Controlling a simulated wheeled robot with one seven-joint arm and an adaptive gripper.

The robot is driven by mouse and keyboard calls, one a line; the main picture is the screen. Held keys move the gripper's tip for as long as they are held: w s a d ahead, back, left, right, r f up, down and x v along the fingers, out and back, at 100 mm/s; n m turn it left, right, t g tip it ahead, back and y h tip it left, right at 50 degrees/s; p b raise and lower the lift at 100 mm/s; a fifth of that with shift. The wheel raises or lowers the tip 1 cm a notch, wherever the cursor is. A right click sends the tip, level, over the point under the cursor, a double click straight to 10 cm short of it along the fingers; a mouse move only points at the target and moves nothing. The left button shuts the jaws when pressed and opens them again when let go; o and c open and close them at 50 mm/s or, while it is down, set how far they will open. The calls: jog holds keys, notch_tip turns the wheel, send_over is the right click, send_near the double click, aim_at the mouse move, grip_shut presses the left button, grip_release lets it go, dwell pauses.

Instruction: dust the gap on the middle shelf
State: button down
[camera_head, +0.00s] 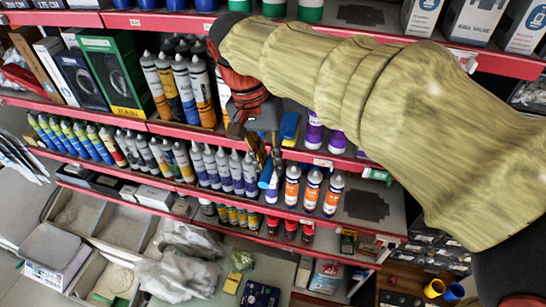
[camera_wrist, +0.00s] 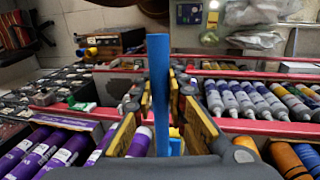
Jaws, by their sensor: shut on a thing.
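My gripper (camera_head: 262,158) reaches down in front of the shelf rack, near the rail above the orange-and-white bottles. Its fingers are shut on a thin blue strip-like thing (camera_wrist: 158,75), which stands upright between them in the wrist view. In the head view its blue end (camera_head: 267,178) shows below the fingers; what kind of tool it is, I cannot tell. A bare gap with a dark patch (camera_head: 365,206) lies on the shelf right of the orange-and-white bottles (camera_head: 311,188). The gripper is left of this gap and apart from it. Another dark patch (camera_head: 361,15) shows on the top shelf.
Grey-purple tubes (camera_head: 222,168) stand left of the gripper. Purple cans (camera_head: 314,130) stand on the shelf above, partly behind my arm. Red shelf rails (camera_head: 330,226) run along each front edge. Grey bins with plastic bags (camera_head: 185,272) lie below.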

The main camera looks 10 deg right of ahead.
jog(key=s+a+b, duration=0.1)
jog(key=s+a, duration=0.3)
jog(key=s, duration=0.5)
jog(key=shift+s, duration=0.2)
dwell(0.5)
dwell(0.8)
